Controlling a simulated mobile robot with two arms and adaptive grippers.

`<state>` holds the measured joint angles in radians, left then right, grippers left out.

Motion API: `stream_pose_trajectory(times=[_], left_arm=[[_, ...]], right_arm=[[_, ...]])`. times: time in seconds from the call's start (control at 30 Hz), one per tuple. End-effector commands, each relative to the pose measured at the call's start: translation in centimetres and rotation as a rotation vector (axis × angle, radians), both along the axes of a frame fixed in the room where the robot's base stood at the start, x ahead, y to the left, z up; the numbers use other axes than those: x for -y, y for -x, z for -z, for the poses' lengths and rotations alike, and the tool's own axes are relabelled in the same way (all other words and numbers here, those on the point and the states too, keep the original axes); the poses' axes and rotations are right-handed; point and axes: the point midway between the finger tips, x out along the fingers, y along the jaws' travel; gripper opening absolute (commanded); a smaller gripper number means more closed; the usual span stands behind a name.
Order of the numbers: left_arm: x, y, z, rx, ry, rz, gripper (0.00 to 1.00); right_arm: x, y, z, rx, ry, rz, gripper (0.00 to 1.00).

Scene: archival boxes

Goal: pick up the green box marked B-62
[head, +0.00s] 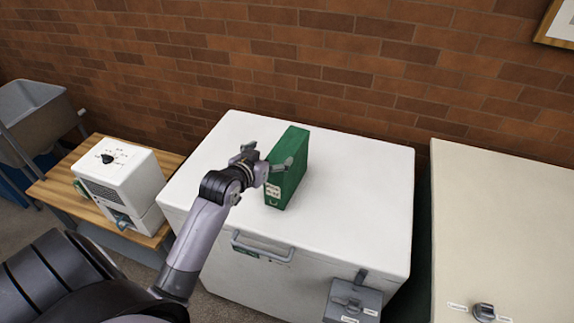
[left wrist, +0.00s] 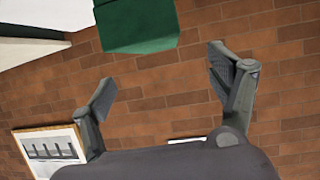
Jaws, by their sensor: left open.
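The green box (head: 289,168) stands upright on the white chest (head: 345,210), with a pale label on its narrow front side; the lettering is too small to read. My left gripper (head: 268,161) is at the box's upper left in the head view, with one finger showing against the box's side. In the left wrist view the green box (left wrist: 138,25) shows at the top edge, beyond the fingertips. The left gripper (left wrist: 160,75) is open there, with nothing between its fingers. My right gripper is in neither view.
A white device (head: 120,180) sits on a wooden table (head: 60,188) at the left. A cream cabinet (head: 500,220) stands at the right, past a narrow gap. A brick wall (head: 330,70) runs behind. The white chest's top is clear around the box.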

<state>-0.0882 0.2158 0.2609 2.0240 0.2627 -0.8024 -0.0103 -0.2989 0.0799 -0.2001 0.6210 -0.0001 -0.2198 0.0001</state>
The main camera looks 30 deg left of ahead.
Motion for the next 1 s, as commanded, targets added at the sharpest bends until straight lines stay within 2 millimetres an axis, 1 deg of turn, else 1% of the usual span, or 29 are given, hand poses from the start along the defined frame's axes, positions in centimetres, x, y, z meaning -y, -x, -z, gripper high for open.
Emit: stream_pose_trajectory(times=[0.03, 0.1, 0.2, 0.47, 0.7, 0.83, 1.0], left_arm=[[-0.1, -0.8, 0.1, -0.001, 0.002, -0.001, 0.82], [-0.2, -1.8, 0.5, 0.000, 0.001, -0.002, 0.82], [-0.3, -2.8, 1.0, 0.000, 0.001, 0.000, 0.82], [-0.3, -3.9, 1.6, 0.000, 0.001, 0.000, 0.82], [0.0, -6.4, 2.8, -0.003, 0.004, 0.000, 0.82], [-0.2, -7.6, 3.4, -0.001, 0.000, 0.000, 0.82], [-0.3, -8.1, 3.8, -0.001, -0.001, 0.000, 0.82]], right_arm=[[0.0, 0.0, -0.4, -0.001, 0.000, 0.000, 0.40], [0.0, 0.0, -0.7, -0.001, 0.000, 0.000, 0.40], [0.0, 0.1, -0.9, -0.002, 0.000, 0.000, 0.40], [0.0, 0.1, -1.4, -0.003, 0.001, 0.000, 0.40], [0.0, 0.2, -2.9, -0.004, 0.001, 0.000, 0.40], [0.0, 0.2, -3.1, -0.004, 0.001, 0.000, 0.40], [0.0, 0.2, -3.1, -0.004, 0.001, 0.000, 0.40]])
